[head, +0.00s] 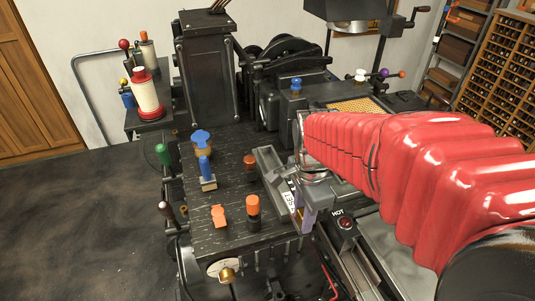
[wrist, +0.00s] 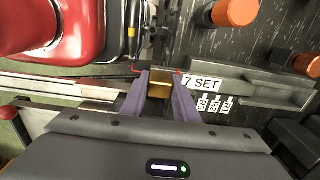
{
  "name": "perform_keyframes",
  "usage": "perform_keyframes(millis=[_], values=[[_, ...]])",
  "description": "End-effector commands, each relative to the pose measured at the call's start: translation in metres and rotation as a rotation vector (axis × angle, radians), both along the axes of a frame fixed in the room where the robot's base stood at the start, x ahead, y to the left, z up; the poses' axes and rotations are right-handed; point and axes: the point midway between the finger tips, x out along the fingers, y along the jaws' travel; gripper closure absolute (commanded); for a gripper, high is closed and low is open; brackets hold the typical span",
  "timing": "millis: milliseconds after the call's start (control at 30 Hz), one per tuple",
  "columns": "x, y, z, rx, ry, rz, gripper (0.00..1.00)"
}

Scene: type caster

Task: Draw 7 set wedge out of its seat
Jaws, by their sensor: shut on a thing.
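The 7 set wedge (wrist: 160,88) shows as a brass-coloured block between my purple fingers in the wrist view. The white "7 SET" label (wrist: 202,84) lies just right of it, and the label also shows in the head view (head: 290,200). My gripper (wrist: 159,82) is shut on the wedge, low at the machine's edge. In the head view my gripper (head: 306,214) is partly covered by my red-sleeved arm, and the wedge is hidden there. A red corner marking (wrist: 135,69) borders the spot. I cannot tell how deep the wedge sits in its seat.
A grey tray (head: 267,163) lies beside the label. Orange-topped knobs (head: 253,205) and a blue-handled piece (head: 205,168) stand on the dark top to the left. A "HOT" panel with a red button (head: 346,222) is close on the right. Small R-marked labels (wrist: 214,104) sit beside my fingers.

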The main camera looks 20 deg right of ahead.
Motion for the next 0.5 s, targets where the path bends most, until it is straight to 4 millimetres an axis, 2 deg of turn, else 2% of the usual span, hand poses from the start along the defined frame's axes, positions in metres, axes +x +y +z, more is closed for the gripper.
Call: perform_keyframes(millis=[33, 500], values=[[-0.009, 0.001, -0.006, 0.004, 0.023, 0.0, 1.0], [-0.028, 0.001, -0.005, 0.004, 0.022, 0.0, 1.0]])
